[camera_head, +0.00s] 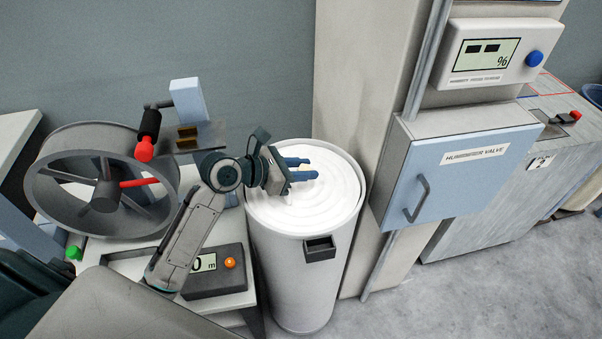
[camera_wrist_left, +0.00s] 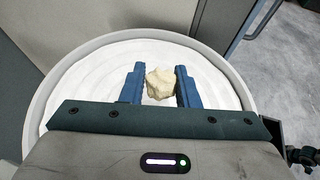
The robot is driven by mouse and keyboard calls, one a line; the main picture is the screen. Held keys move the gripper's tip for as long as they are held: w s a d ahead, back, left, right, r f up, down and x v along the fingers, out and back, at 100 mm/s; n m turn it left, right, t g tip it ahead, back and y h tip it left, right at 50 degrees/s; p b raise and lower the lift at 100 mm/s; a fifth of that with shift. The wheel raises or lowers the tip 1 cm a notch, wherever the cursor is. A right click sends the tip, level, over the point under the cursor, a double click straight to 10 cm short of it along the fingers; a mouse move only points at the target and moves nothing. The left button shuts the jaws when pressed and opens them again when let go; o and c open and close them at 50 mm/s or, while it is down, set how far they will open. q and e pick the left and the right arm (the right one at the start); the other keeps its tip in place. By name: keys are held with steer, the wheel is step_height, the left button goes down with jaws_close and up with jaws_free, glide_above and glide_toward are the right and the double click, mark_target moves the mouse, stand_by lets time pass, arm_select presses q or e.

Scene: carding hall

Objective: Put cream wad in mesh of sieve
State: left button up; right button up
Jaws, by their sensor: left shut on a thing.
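My left gripper (camera_head: 312,168) reaches in from the left in the head view, over the round top of a tall white can (camera_head: 286,270). In the left wrist view, the gripper's two blue fingers (camera_wrist_left: 160,70) are shut on a lumpy cream wad (camera_wrist_left: 161,86). The wad sits between the fingertips, with white coiled material (camera_wrist_left: 85,85) of the can behind it. I cannot make out the wad clearly in the head view. I see no sieve in either view. My right gripper is not in view.
A large grey wheel drum (camera_head: 60,160) with a red handle stands at left, by a box with a display and orange button (camera_head: 229,263). A pale blue valve cabinet (camera_head: 455,170) with a handle stands right of the can. Grey floor (camera_head: 480,290) is free at lower right.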

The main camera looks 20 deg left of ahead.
arm_select(q)
steer(key=shift+w+a+f, duration=0.15)
steer(key=shift+w+a, duration=0.3)
steer(key=shift+w, duration=0.05)
steer(key=shift+f, duration=1.65)
steer(key=o, duration=0.9)
steer(key=shift+f, duration=0.1)
steer(key=shift+o, duration=0.2)
